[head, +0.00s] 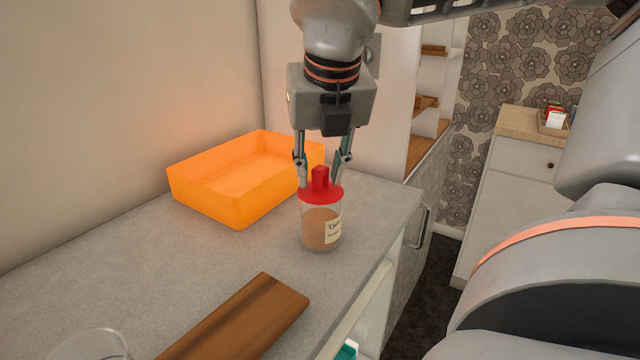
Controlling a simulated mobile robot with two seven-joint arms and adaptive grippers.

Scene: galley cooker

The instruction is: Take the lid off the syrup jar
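The syrup jar (312,233) stands upright on the grey counter, clear-walled with brown contents and a pale label on its right side. Its red lid (306,196) is seated on top and has an upright red knob. My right gripper (320,184) points straight down over the jar. Its fingers are apart, one on each side of the knob, with visible gaps to it. The fingertips are just above the lid; whether they touch it I cannot tell. My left gripper is not in view.
An orange open bin (222,203) stands behind and left of the jar. A wooden board (245,318) lies in front, with a clear glass vessel (92,345) at the bottom left. The counter's edge drops off right of the jar. Bare counter lies to the left.

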